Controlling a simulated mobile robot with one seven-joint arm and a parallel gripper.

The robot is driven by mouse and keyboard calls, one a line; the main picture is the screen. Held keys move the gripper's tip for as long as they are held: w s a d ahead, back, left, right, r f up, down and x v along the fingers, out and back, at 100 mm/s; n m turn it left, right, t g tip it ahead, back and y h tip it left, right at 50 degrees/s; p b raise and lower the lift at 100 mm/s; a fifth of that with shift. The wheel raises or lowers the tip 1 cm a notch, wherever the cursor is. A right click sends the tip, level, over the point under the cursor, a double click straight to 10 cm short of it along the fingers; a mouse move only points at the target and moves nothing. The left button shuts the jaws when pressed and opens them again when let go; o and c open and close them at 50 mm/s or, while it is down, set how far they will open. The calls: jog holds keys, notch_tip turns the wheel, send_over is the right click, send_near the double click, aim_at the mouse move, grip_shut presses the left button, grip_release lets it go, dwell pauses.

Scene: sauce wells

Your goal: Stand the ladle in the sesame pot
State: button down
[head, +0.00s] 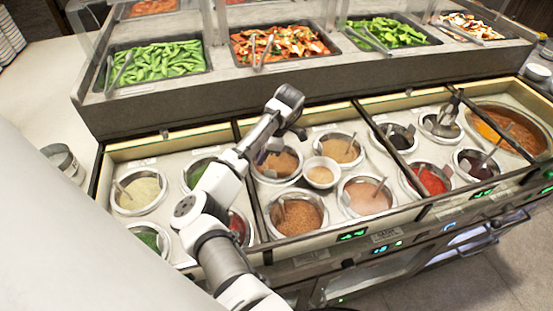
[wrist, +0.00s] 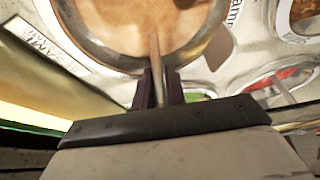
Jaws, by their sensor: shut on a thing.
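In the wrist view my gripper (wrist: 158,88) is shut on a thin upright handle, the ladle (wrist: 155,52). The handle runs from between the dark fingers across the metal rim of a pot of tan sauce (wrist: 125,18). A label reading SESAME lies to the left of this pot. I cannot tell whether the ladle's bowl touches the sauce. In the head view my arm reaches over the wells, and a tan-sauce pot (head: 284,163) shows beside its forearm. The fingers and ladle are mostly hidden there.
A small bowl (head: 320,173) stands between the pots. Another tan pot (head: 340,149), a grainy brown pot (head: 298,213) and a pinkish pot (head: 366,196) surround it, with handles standing in them. Vegetable trays (head: 160,62) stand on the raised shelf behind.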

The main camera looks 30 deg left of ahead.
jog(key=c, duration=0.7)
grip_release()
notch_tip(320, 180, up, 3)
jog(key=p, duration=0.3)
jog(key=shift+r, duration=2.95)
